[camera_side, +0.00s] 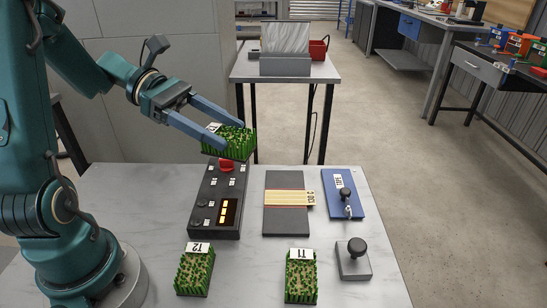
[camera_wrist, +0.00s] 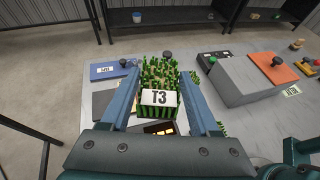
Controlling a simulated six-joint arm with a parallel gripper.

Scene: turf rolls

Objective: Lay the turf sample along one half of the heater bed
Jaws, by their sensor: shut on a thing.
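My gripper (camera_side: 214,136) is shut on a green turf block (camera_side: 236,142), held in the air above the far end of a black control box. The block's white label reads T3 in the wrist view (camera_wrist: 160,97), where it sits between both fingers. A dark grey slab (camera_side: 286,222), which looks like the heater bed, lies flat to the right of the control box. A pale striped strip (camera_side: 284,197) crosses its middle, leaving bare dark areas on either side. Two more turf blocks, T2 (camera_side: 195,273) and T1 (camera_side: 301,280), lie at the table's front.
The control box (camera_side: 211,218) has a red button and lit yellow segments. A blue plate (camera_side: 338,186) with a black knob lies right of the slab. A grey block (camera_side: 353,263) with a black knob stands near the front right. A second table (camera_side: 285,74) stands behind.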

